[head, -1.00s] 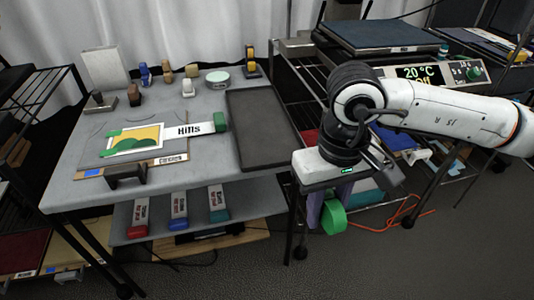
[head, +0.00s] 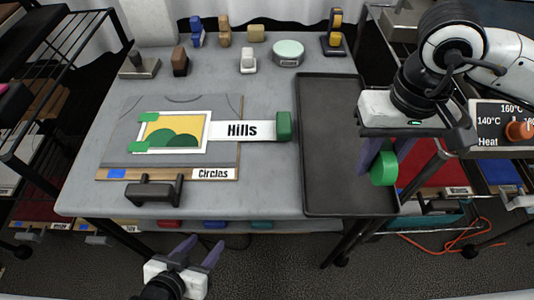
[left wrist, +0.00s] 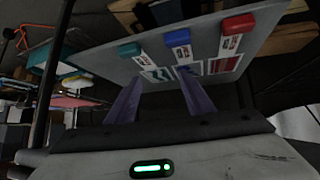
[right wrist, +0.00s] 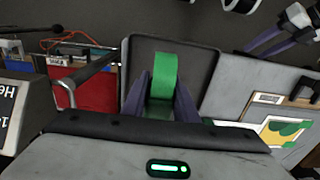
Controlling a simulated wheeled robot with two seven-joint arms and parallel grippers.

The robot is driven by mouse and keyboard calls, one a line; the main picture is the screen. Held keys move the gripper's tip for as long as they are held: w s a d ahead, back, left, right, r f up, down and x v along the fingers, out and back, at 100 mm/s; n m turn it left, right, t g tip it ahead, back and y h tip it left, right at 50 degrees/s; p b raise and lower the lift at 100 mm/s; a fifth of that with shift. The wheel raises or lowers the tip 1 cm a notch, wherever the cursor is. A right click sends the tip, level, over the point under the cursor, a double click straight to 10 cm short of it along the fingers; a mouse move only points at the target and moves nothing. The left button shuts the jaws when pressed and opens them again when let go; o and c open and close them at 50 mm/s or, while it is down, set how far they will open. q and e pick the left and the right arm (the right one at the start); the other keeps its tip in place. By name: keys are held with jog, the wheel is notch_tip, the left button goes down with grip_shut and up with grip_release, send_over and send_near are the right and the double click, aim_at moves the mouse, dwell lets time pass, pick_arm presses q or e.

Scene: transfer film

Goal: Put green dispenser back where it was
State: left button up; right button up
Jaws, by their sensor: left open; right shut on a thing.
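The green dispenser (head: 384,168) is a rounded green piece held between the purple fingers of my right gripper (head: 386,158). It hangs at the right edge of the dark tray (head: 330,90), seemingly above it; the height is hard to tell. In the right wrist view the dispenser (right wrist: 164,75) stands between the two fingers, with the tray (right wrist: 207,62) behind it. My left gripper (head: 201,248) is open and empty, in front of the table's near edge. In the left wrist view its open fingers (left wrist: 155,98) face the lower shelf.
Small coloured items, a round green-topped tin (head: 288,52) and a tape dispenser (head: 334,32) line the back. Racks flank the table.

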jog(key=a+r+p, duration=0.1)
jog(key=a+r, duration=0.1)
jog(key=a, duration=1.7)
notch_tip(320, 180, down, 5)
jog(key=shift+s+a+r, duration=0.1)
jog(key=shift+f, duration=0.65)
notch_tip(320, 180, down, 3)
jog(key=shift+f, duration=0.1)
pick_arm(q)
jog(key=shift+s+r, duration=0.15)
jog(key=shift+r, duration=0.15)
pick_arm(e)
jog(key=shift+f, duration=0.1)
